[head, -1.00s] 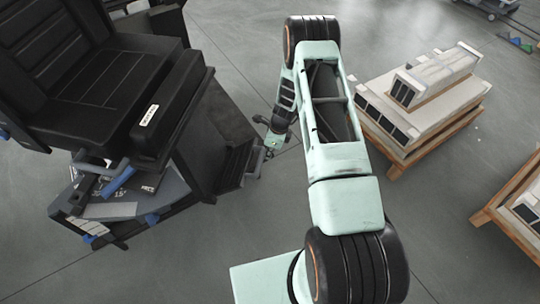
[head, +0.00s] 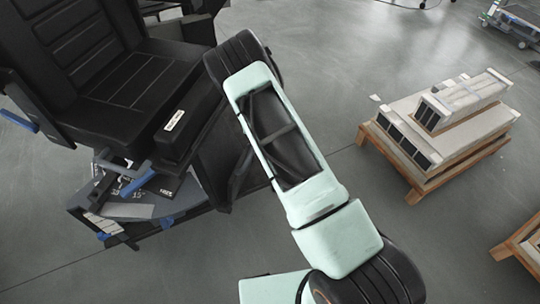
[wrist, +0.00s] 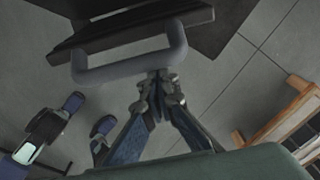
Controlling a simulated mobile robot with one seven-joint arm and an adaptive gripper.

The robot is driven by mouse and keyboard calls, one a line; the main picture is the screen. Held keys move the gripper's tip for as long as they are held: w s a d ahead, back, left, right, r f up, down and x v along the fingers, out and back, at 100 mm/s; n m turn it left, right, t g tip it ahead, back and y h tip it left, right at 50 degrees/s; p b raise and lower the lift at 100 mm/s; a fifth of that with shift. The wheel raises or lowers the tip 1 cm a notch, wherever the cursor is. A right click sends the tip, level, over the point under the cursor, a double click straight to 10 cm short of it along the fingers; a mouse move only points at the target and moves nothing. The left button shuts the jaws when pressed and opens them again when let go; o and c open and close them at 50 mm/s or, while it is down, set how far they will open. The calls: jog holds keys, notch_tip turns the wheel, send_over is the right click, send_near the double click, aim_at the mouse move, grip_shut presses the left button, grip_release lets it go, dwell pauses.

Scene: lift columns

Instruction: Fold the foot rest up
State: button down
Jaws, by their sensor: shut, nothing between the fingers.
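A black seat unit (head: 120,85) stands at the left in the head view. Its foot rest is largely behind my arm there. In the wrist view the foot rest (wrist: 140,28) is a dark plate at the top, with a grey looped handle (wrist: 125,70) along its near edge. My gripper (wrist: 162,78) is shut and empty, with its fingertips right by the handle's right part. I cannot tell whether they touch it. In the head view my gripper is hidden behind my arm. The foot rest's exact fold angle is unclear.
Wooden pallets with pale boxed goods (head: 440,125) stand at the right. Another pallet (head: 520,245) is at the right edge. A low shelf with blue-handled tools (head: 130,195) sits under the seat. Grey floor between seat and pallets is clear.

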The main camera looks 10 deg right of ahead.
jog(key=shift+w+a+r+b, duration=0.15)
jog(key=shift+w+a, duration=0.15)
jog(key=shift+a, duration=0.3)
jog(key=shift+w+a+r+b, duration=0.2)
jog(key=shift+w+a, duration=0.15)
jog(key=shift+a, duration=0.2)
jog(key=shift+w+a+r+b, duration=0.15)
jog(key=shift+w+a, duration=0.15)
jog(key=shift+a, duration=0.3)
jog(key=shift+d, duration=0.1)
